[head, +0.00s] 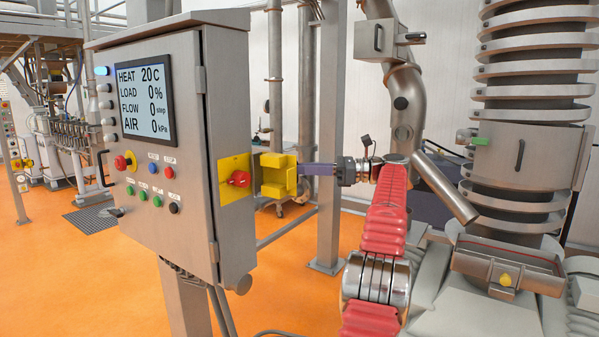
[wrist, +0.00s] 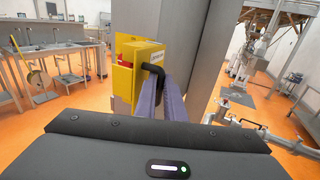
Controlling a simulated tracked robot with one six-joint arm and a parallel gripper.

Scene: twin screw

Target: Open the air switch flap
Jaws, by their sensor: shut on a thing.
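The yellow air switch flap (head: 278,175) stands out from the side of the grey control cabinet (head: 228,120), swung away from its yellow plate (head: 233,165). The red switch knob (head: 237,179) on that plate is uncovered in the head view. In the wrist view the flap (wrist: 147,58) fills the upper middle, with a black handle (wrist: 152,70) on its face. My gripper (head: 305,169) reaches the flap from the right. In the wrist view my gripper (wrist: 160,85) has its purple fingers shut on the handle. The exact finger contact is partly hidden.
A screen (head: 143,99) and several buttons are on the cabinet front. A grey post (head: 328,130) stands close behind my gripper. A steel pipe (head: 445,187) and a ribbed column (head: 520,110) stand to the right.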

